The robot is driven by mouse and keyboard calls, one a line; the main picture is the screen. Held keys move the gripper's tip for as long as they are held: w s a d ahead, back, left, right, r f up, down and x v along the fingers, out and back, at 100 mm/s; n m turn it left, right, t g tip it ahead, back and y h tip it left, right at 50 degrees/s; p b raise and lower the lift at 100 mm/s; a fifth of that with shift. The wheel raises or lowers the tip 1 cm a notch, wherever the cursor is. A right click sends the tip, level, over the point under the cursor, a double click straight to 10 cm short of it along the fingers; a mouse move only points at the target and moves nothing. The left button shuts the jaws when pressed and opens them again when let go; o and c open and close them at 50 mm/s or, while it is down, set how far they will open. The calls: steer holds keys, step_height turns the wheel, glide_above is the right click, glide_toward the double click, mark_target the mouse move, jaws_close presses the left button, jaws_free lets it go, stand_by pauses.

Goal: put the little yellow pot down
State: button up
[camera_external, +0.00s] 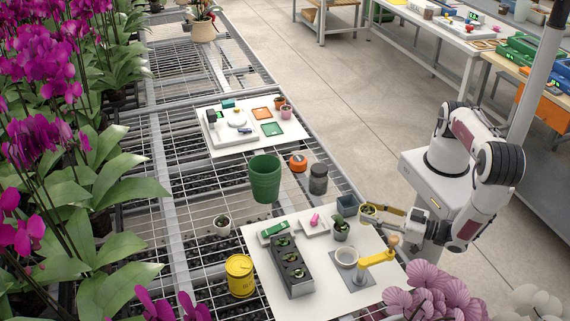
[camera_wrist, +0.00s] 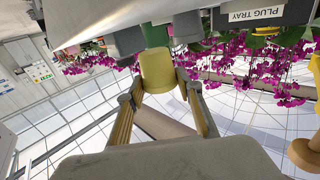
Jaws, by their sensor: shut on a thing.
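The little yellow pot (camera_external: 368,213) is between the fingers of my gripper (camera_external: 374,211), at the right edge of the white board (camera_external: 318,268). The board's surface (camera_wrist: 90,18) is at the top of that view. I cannot tell how much gap lies between the pot and the board.
A blue-grey square pot (camera_external: 347,205) stands close left of the held pot, with a dark potted plant (camera_external: 341,230) just below.

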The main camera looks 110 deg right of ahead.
steer(key=shift+f, duration=0.1)
stand_by(0.3)
steer(key=shift+f, duration=1.9)
steer(key=shift+f, duration=0.1)
steer(key=o, duration=1.1)
steer(key=shift+s+a, duration=0.1)
steer(key=shift+a, duration=0.05)
steer(key=shift+v, duration=3.75)
steer(key=shift+o, duration=0.4)
steer(key=shift+s+f, duration=0.1)
steer(key=shift+f, duration=0.05)
